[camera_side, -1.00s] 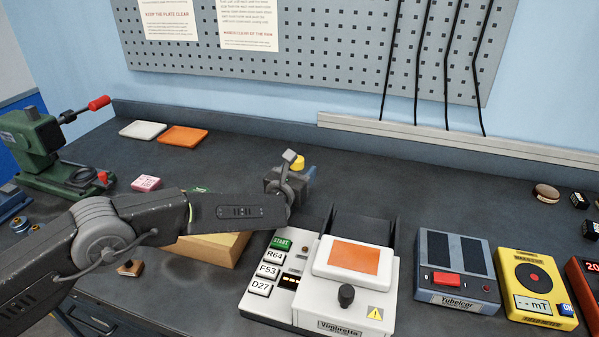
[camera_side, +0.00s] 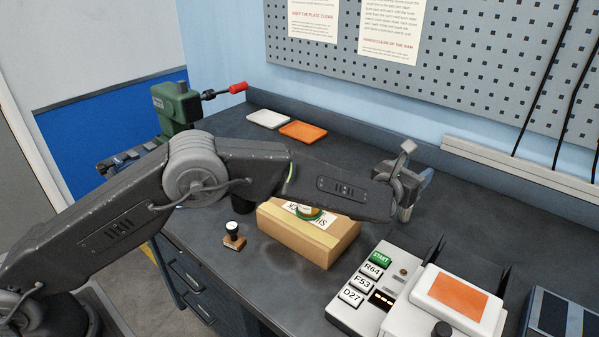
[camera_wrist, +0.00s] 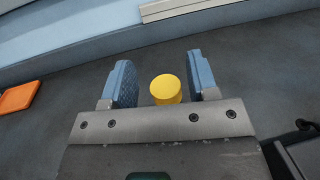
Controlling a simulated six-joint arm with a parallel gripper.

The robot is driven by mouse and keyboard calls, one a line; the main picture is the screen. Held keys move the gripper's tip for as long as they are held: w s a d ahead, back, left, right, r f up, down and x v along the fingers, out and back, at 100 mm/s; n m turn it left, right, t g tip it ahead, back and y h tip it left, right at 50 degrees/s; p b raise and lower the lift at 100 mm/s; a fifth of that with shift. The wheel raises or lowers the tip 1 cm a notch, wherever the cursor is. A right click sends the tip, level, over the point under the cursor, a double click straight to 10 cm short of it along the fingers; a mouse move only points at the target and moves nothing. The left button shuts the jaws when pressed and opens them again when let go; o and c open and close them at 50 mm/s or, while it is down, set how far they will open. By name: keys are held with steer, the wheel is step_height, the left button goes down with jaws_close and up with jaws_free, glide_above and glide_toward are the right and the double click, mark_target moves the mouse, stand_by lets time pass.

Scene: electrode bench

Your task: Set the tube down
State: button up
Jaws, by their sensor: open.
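The tube shows as a round yellow cap (camera_wrist: 166,90) in the wrist view. The cap sits between the two blue-grey jaws of my gripper (camera_wrist: 161,74), with a gap on each side. The jaws are open. The tube's body below the cap is hidden, so I cannot tell what it rests on. In the side view my gripper (camera_side: 407,192) is over the dark bench, behind and left of the white device. The yellow cap does not show there; my gripper and arm block that spot.
A cardboard box (camera_side: 312,238) lies under my forearm, with a stamp (camera_side: 235,236) left of it. The white device (camera_side: 400,319) stands front right. White (camera_side: 268,118) and orange (camera_side: 303,132) trays lie far back.

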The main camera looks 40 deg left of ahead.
steer(key=s+a+r+n+g+y, duration=0.1)
steer(key=s+a+r+n+y, duration=0.25)
steer(key=a+r+n, duration=0.35)
steer(key=s+a+r+n+g+y, duration=0.1)
steer(key=s+a+r+n+y, duration=0.1)
steer(key=a+n+y, duration=0.45)
steer(key=s+a+r+n+g, duration=0.35)
steer(key=s+a+n, duration=0.45)
steer(key=s+a, duration=0.35)
steer(key=s+a+f+n+g+h, duration=0.1)
steer(key=s+n+g, duration=0.5)
steer(key=s, duration=1.5)
steer(key=a+n+h, duration=0.1)
steer(key=n+h, duration=0.1)
steer(key=n, duration=0.3)
steer(key=shift+s+a+f+n+h, duration=0.15)
steer(key=shift+s+f+n+h, duration=0.15)
steer(key=shift+n+h, duration=0.1)
steer(key=shift+o, duration=0.4)
steer(key=s+d+f+n+h, duration=0.2)
steer(key=s+d+n+h, duration=0.1)
steer(key=s, duration=0.4)
steer(key=shift+s+d+n+g, duration=0.25)
steer(key=shift+n+g, duration=0.1)
steer(key=shift+n, duration=0.4)
